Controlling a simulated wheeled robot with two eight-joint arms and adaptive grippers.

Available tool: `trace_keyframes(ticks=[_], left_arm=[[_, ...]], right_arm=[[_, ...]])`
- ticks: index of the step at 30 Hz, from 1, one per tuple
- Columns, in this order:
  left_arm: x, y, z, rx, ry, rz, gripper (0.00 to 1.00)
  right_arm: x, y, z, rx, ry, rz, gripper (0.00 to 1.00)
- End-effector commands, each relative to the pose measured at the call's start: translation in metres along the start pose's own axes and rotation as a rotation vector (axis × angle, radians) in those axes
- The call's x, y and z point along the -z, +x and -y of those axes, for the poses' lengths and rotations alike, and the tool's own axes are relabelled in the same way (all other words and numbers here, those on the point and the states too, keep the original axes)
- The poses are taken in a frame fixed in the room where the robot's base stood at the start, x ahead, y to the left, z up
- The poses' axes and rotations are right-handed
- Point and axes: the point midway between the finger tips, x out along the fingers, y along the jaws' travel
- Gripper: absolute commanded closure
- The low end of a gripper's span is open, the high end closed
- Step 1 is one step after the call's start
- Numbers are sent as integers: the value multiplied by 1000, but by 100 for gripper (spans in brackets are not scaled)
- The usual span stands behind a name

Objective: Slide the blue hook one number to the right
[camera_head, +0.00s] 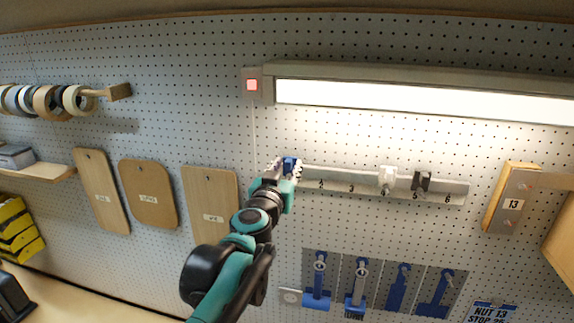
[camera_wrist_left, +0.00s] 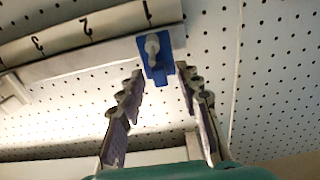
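The blue hook (camera_head: 290,162) sits at the left end of the grey numbered rail (camera_head: 388,187), partly hidden by my gripper. In the left wrist view the blue hook (camera_wrist_left: 157,66) is beside the number 1 on the rail (camera_wrist_left: 104,29), which appears upside down there. My left gripper (camera_head: 287,168) is at the hook. In the left wrist view its two fingers (camera_wrist_left: 163,80) are open, one on each side of the hook, with visible gaps. I cannot tell how deep the hook is between them. My right gripper is in neither view.
A white hook (camera_head: 387,178) and a black hook (camera_head: 421,182) sit farther right on the rail. A lit lamp (camera_head: 420,101) is above it. Blue tool holders (camera_head: 317,298) hang below. The rail between the blue and white hooks looks clear.

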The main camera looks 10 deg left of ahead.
Motion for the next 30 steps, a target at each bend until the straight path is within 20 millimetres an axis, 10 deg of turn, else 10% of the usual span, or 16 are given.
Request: trace_keyframes(ticks=[10,14,21,30], left_arm=[[0,5,0,0,0,0,66],[0,5,0,0,0,0,100],[0,5,-3,-1,0,0,100],[-1,5,-64,-9,1,0,100]], right_arm=[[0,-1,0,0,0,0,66],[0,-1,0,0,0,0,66],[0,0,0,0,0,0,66],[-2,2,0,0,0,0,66]])
